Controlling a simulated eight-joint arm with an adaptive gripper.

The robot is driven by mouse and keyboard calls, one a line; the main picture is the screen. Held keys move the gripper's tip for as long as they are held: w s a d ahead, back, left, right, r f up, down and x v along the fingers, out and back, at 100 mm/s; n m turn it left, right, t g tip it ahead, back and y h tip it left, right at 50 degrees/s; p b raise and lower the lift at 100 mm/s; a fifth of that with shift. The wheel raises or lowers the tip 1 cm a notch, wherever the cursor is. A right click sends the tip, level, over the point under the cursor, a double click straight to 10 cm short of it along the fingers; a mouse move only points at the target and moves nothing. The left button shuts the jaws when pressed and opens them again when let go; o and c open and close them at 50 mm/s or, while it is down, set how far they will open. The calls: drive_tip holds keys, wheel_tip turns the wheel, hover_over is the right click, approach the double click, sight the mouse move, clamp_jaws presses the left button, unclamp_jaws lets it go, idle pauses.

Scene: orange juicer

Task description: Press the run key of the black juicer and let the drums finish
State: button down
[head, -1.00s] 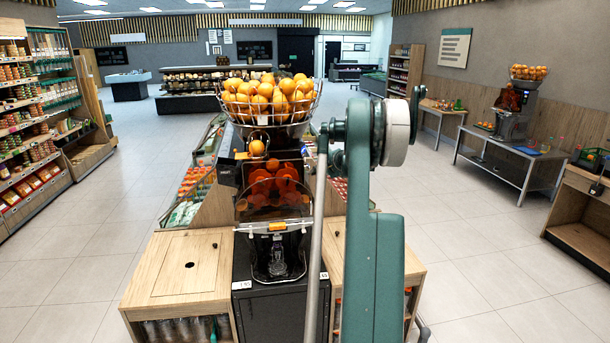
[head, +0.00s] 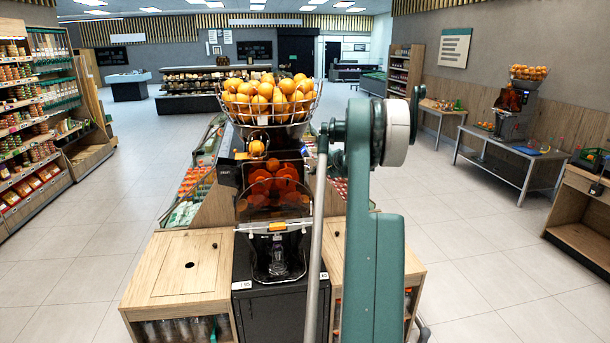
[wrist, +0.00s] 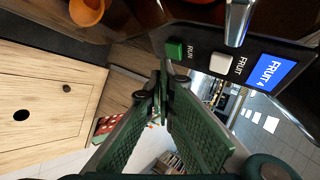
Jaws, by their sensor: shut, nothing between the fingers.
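The black juicer (head: 262,250) stands ahead in the head view, with a wire basket of oranges (head: 268,100) on top. Its drums (head: 275,190) show reddish-orange behind the clear cover, and a single orange (head: 257,148) sits above them. In the wrist view, the green run key (wrist: 175,51) is beside the white fruit key (wrist: 220,63) and a blue display (wrist: 270,72) reading "FRUIT 4". My gripper (wrist: 160,78) is shut and empty, its tips close below the run key in the picture. I cannot tell whether they touch it. The head view does not clearly show the gripper.
Wooden counters (head: 182,262) flank the juicer. My arm crosses the head view right of the juicer. A second juicer (head: 513,112) stands on a table at the right. Stocked shelves (head: 25,120) line the left. The tiled floor on both sides is open.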

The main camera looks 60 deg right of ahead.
drive_tip(key=shift+w+a+b, duration=0.25)
drive_tip(key=shift+w+b, duration=0.05)
drive_tip(key=shift+w, duration=0.55)
idle(1.4)
drive_tip(key=shift+s, duration=0.2)
drive_tip(key=shift+s+d, duration=0.25)
drive_tip(key=shift+s, duration=0.4)
idle(0.4)
drive_tip(key=shift+s+d+b, duration=0.2)
drive_tip(key=shift+s, duration=0.6)
drive_tip(key=shift+s+d+b, duration=0.15)
drive_tip(key=shift+s+d, duration=0.1)
drive_tip(key=shift+s, duration=0.6)
drive_tip(key=shift+s+d+b, duration=0.2)
drive_tip(key=shift+s, duration=0.6)
drive_tip(key=shift+s, duration=0.1)
